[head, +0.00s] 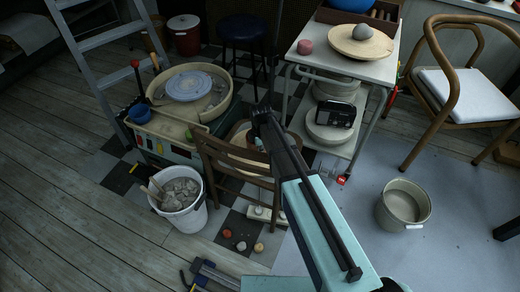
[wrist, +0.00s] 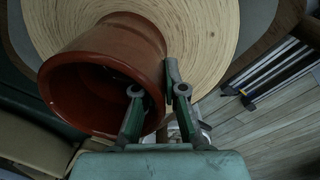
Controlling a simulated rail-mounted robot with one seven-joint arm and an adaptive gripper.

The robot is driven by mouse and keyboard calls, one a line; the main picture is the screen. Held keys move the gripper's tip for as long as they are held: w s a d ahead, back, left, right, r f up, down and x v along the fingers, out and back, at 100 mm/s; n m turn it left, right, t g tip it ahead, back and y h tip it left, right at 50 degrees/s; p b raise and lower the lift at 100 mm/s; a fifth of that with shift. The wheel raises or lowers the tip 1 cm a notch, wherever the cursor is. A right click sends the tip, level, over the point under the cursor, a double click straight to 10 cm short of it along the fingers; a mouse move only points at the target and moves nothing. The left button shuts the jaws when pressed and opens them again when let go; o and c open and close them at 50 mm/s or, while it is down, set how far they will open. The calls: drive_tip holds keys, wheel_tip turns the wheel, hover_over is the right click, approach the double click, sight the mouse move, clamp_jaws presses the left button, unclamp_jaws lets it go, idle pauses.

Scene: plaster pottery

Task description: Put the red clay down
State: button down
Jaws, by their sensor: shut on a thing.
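My gripper (wrist: 158,92) is shut on the wall of a reddish-brown, hollow clay pot (wrist: 100,55) in the wrist view. One finger is inside the pot's open mouth, the other outside its right side. The pot lies in front of a round pale wooden board (wrist: 205,40); I cannot tell whether they touch. In the head view my arm reaches to the chair and hides most of the pot and gripper. A small pinkish-red clay lump (head: 305,47) sits on the cart top (head: 375,70), apart from my gripper.
A wooden chair (head: 228,160) stands close by my gripper. A potter's wheel (head: 190,85) is to its left, with a white bucket of grey clay (head: 182,195) in front. A grey lump (head: 362,32) rests on a round board on the cart. A pot (head: 403,205) stands on the floor at right.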

drive_tip(key=c, duration=1.2)
unclamp_jaws()
drive_tip(key=shift+f, duration=0.1)
drive_tip(key=shift+c, duration=0.2)
wheel_tip(320, 180, up, 12)
drive_tip(key=p, duration=0.1)
drive_tip(key=shift+s+p, duration=0.3)
drive_tip(key=shift+p, duration=0.05)
